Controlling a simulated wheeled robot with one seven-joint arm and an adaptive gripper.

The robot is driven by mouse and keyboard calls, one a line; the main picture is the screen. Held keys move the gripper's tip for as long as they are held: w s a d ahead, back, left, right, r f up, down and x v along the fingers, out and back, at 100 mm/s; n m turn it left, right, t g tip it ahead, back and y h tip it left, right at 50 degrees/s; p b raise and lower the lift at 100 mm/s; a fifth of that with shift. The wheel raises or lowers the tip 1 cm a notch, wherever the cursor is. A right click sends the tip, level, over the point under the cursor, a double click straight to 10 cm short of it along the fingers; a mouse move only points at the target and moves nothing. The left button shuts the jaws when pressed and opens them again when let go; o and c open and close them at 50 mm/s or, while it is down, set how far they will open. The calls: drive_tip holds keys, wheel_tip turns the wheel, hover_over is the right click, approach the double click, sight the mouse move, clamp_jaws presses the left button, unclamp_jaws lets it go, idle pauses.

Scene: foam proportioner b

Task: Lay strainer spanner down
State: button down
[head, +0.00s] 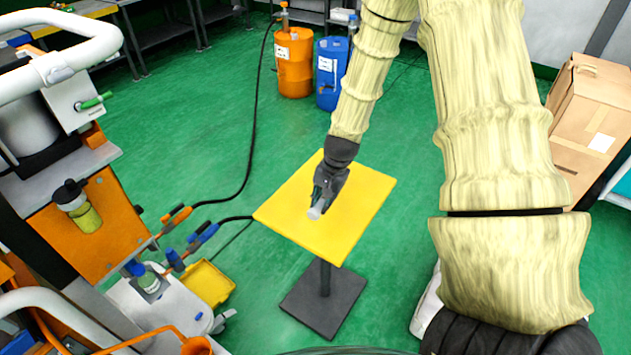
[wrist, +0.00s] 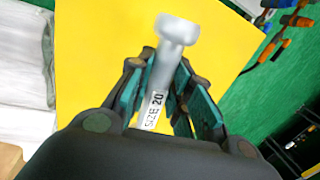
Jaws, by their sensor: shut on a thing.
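The strainer spanner (wrist: 165,75) is a grey-white bar with a wider rounded head and a label reading "SIZE 20". My gripper (wrist: 160,92) is shut on its shaft in the wrist view, with the head reaching out beyond the fingers. In the head view my gripper (head: 323,190) is over the yellow square table top (head: 360,195), and the pale end of the spanner (head: 315,212) shows below the fingers. I cannot tell whether the spanner touches the table top. The yellow surface (wrist: 100,50) fills most of the wrist view behind it.
The table stands on a dark post and base plate (head: 322,305). The orange proportioner rig (head: 85,230) with hoses is on the left. A yellow bin (head: 208,284) lies beside it. Orange (head: 293,65) and blue (head: 330,75) drums stand behind. Cardboard boxes (head: 590,120) are at right. The table top looks otherwise clear.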

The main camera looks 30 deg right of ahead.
drive_tip(key=w+d, duration=0.1)
drive_tip(key=w, duration=0.2)
drive_tip(key=w+d+p, duration=0.1)
drive_tip(key=w, duration=0.2)
drive_tip(key=w+d+f+p, duration=0.1)
drive_tip(key=w, duration=0.2)
drive_tip(key=shift+w, duration=0.15)
drive_tip(key=shift+w+d+f+p, duration=0.1)
drive_tip(key=shift+w+d+p, duration=0.1)
drive_tip(key=shift+w+p, duration=0.15)
drive_tip(key=shift+f+p, duration=0.35)
drive_tip(key=shift+f, duration=0.25)
drive_tip(key=shift+p+x, duration=0.35)
drive_tip(key=shift+x, duration=0.75)
drive_tip(key=shift+s+d+f, duration=0.1)
drive_tip(key=shift+s+f, duration=0.05)
drive_tip(key=shift+f, duration=0.1)
drive_tip(key=c, duration=1.3)
unclamp_jaws()
drive_tip(key=shift+r, duration=0.1)
drive_tip(key=shift+b+v, duration=1.65)
drive_tip(key=shift+v, duration=4.45)
